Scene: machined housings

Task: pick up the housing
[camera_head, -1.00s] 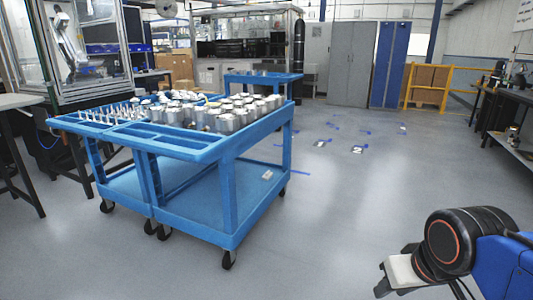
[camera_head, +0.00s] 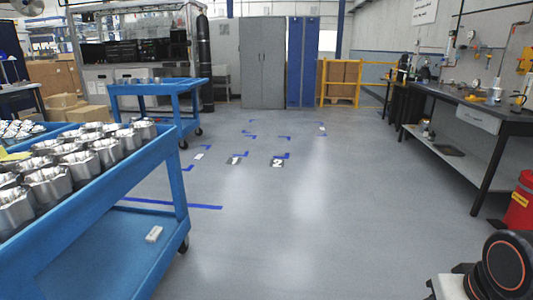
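Several silver machined housings (camera_head: 48,186) stand upright in rows on the top of a blue cart (camera_head: 110,190) at the left. The nearest ones are cut off by the left edge of the picture. My gripper (camera_head: 432,296) shows only in part at the bottom right corner, beside my dark round arm joint. Its fingertips are cut off by the lower edge, so I cannot see whether it is open. It is well apart from the housings, across open floor.
A second blue cart (camera_head: 158,88) stands farther back. A small white object (camera_head: 154,234) lies on the near cart's lower shelf. A dark workbench (camera_head: 470,110) and a red bin (camera_head: 520,204) line the right. The middle floor, with blue tape marks, is clear.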

